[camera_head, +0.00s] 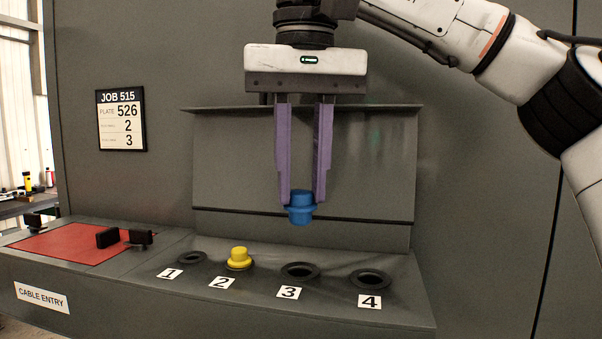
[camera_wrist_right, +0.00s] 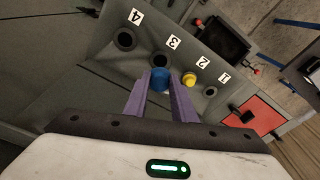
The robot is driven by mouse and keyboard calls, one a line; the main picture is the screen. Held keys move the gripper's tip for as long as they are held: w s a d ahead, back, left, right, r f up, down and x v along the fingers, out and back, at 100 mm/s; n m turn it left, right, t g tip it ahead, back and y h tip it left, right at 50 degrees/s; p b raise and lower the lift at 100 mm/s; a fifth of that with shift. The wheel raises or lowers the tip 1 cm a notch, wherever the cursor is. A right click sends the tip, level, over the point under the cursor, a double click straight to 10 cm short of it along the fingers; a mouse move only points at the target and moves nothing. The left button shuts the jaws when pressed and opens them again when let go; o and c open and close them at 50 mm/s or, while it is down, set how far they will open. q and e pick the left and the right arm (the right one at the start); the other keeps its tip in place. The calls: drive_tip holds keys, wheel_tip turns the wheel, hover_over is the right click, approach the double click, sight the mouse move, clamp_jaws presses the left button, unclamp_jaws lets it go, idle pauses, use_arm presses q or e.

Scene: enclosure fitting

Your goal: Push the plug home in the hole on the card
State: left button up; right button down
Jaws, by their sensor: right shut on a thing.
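My right gripper (camera_head: 301,198) is shut on a blue plug (camera_head: 300,210). It holds the plug upright, in the air above the sloped panel. In the head view the plug is in line above hole 3 (camera_head: 300,272) and clear of it. In the right wrist view the blue plug (camera_wrist_right: 160,80) shows between the fingertips, just beside hole 3 (camera_wrist_right: 160,61). The card (camera_head: 121,120) reads JOB 515, PLATE 526, then 2 and 3; the small labels by 2 and 3 are unreadable. A yellow plug (camera_head: 239,258) sits at hole 2. My left gripper is not in view.
Hole 1 (camera_head: 192,257) and hole 4 (camera_head: 371,280) are empty. A raised back panel (camera_head: 240,160) stands behind the holes.

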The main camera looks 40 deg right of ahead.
sight(302, 194)
drive_tip(key=shift+w+f+b, duration=0.1)
drive_tip(key=shift+f+b, duration=1.3)
drive_tip(key=shift+f, duration=1.2)
drive_tip(key=shift+r+p, duration=0.1)
drive_tip(key=shift+p, duration=0.25)
drive_tip(key=shift+p, duration=0.3)
drive_tip(key=shift+p, duration=0.3)
drive_tip(key=shift+p, duration=0.35)
